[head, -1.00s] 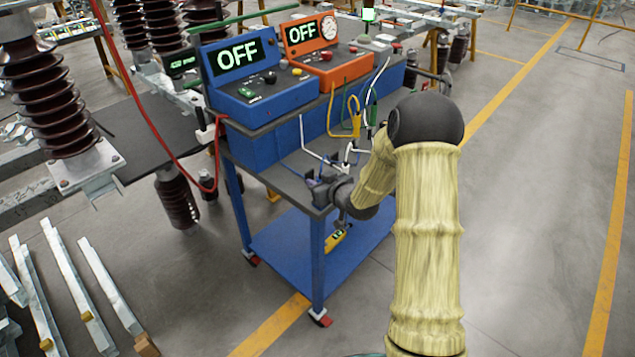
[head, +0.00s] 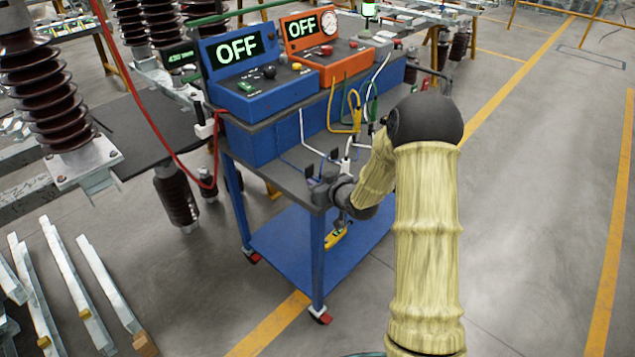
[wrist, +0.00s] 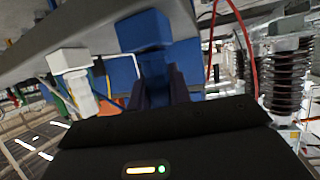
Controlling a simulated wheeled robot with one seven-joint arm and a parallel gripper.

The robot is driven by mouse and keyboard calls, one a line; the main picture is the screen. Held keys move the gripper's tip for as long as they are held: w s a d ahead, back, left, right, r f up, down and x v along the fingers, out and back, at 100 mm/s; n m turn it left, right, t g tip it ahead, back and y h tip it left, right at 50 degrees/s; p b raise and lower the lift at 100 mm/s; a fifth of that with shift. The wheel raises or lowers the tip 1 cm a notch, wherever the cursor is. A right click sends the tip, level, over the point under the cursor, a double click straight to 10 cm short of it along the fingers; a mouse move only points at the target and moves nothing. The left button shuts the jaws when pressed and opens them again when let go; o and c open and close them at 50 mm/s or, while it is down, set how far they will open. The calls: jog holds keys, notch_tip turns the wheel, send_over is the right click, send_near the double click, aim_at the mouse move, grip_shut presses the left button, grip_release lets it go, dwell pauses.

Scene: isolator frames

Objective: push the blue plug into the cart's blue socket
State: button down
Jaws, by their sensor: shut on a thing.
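My gripper (wrist: 160,88) is shut on the blue plug (wrist: 154,66), whose blue body shows between the dark fingers in the wrist view. A blue block (wrist: 143,29), seemingly the cart's blue socket, is just beyond the fingers and lines up closely with the plug. I cannot tell whether the plug is inside it. In the head view my gripper (head: 324,184) is at the near corner of the cart's grey middle shelf (head: 285,165). My wrist and fingers hide the plug and socket there.
A white block with a white plug (wrist: 70,62) is close beside the blue one. Cables hang over the cart's right side. A blue box (head: 247,90) and an orange box (head: 325,65), both reading OFF, stand on top. Clear floor (head: 530,200) lies to the right.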

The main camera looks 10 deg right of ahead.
jog(key=c, duration=1.2)
grip_release()
jog(key=shift+s, duration=0.1)
jog(key=v, duration=1.7)
